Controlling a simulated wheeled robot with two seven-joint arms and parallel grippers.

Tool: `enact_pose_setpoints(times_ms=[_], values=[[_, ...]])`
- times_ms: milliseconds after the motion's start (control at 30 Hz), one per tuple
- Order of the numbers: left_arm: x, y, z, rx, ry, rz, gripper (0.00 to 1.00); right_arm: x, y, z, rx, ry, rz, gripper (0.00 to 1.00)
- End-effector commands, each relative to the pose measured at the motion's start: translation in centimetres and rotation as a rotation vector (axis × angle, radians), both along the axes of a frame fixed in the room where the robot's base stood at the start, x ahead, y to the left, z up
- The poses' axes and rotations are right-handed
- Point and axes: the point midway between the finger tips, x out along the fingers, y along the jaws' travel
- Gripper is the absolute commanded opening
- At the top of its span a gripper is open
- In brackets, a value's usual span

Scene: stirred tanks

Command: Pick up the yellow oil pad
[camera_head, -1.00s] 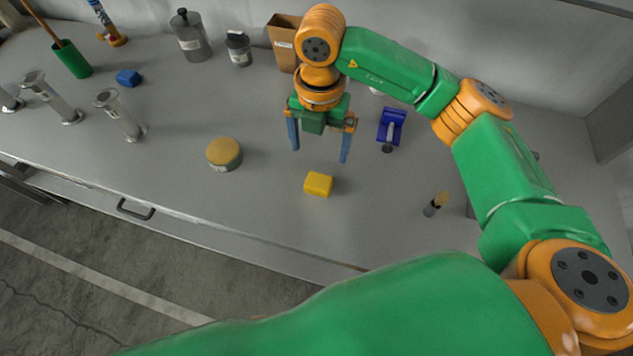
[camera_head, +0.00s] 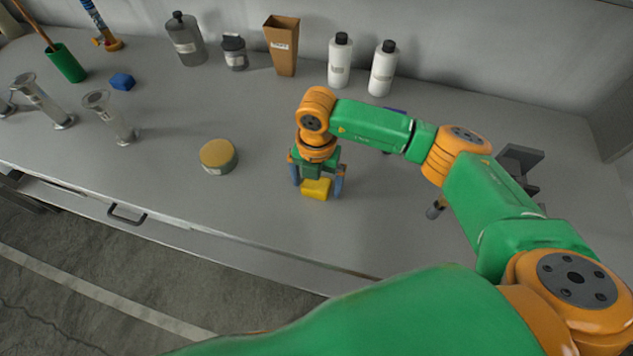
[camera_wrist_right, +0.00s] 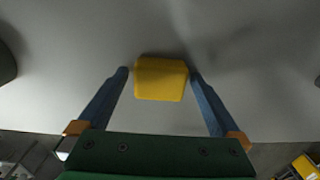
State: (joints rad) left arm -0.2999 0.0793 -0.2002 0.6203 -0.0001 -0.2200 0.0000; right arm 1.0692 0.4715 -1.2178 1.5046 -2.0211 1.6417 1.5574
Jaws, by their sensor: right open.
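The yellow oil pad (camera_head: 316,189) is a small block lying on the grey bench, near its front edge. My right gripper (camera_head: 317,193) is down over it, with one blue finger on each side. In the right wrist view the pad (camera_wrist_right: 161,80) sits between the fingertips of the right gripper (camera_wrist_right: 160,76). The jaws are open, and a narrow gap seems to show at the sides of the pad. My left gripper is not in view.
A round yellow-topped tin (camera_head: 218,156) stands left of the pad. White bottles (camera_head: 340,60), a brown container (camera_head: 283,46) and a grey bottle (camera_head: 186,39) line the back. A brush-like item (camera_head: 436,209) lies to the right. The bench (camera_head: 262,215) around the pad is clear.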

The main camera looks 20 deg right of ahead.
Motion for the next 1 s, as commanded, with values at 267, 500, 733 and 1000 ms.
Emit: enact_pose_setpoints(times_ms=[267,500,733,1000], values=[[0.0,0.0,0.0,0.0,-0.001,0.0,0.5,0.0,0.0,0.0,0.001,-0.001,0.0,0.41],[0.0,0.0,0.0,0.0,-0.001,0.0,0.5,0.0,0.0,0.0,0.001,-0.001,0.0,0.21],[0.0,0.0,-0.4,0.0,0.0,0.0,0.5,0.2,0.1,1.7,0.004,-0.004,-0.001,0.21],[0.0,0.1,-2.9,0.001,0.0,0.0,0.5,-0.7,4.6,8.0,0.004,-0.009,0.006,0.21]])
